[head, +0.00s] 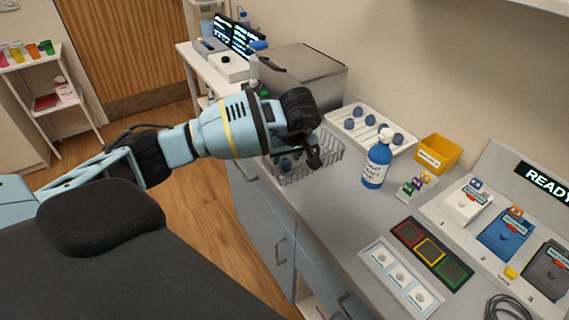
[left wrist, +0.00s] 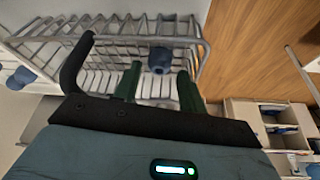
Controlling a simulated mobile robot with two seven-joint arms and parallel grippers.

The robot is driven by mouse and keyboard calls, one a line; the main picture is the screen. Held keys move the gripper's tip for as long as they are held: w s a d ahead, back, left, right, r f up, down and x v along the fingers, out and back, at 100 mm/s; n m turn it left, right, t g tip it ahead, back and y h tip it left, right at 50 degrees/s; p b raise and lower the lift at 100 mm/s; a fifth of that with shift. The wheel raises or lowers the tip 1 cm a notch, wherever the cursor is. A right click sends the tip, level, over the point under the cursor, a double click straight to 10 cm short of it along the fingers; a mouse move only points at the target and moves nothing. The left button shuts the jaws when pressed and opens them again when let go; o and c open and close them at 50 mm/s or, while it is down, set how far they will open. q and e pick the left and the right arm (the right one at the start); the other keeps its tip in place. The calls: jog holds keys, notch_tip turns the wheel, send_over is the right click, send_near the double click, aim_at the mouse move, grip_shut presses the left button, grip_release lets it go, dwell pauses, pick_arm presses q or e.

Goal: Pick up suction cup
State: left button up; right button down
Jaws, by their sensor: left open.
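A dark blue suction cup (left wrist: 159,60) sits in the wire basket (left wrist: 110,40), seen between my fingers in the left wrist view. In the head view the basket (head: 325,160) stands on the counter, partly hidden by my left gripper (head: 313,157). A blue-grey piece (head: 285,163) shows low in the basket there. My left gripper (left wrist: 158,88) is open, with its green fingers apart on either side of the suction cup and nothing held. I cannot tell whether the fingers touch it. My right gripper is not in view.
A white tray (head: 346,119) with several similar blue-grey cups lies behind the basket. A blue bottle (head: 377,165), a yellow bin (head: 437,153) and a small rack of colored pieces (head: 417,187) stand to the right. A metal box (head: 305,72) is behind my gripper.

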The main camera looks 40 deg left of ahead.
aim_at(285, 164)
pick_arm(q)
jog(key=shift+x, duration=1.3)
jog(key=shift+c, duration=0.4)
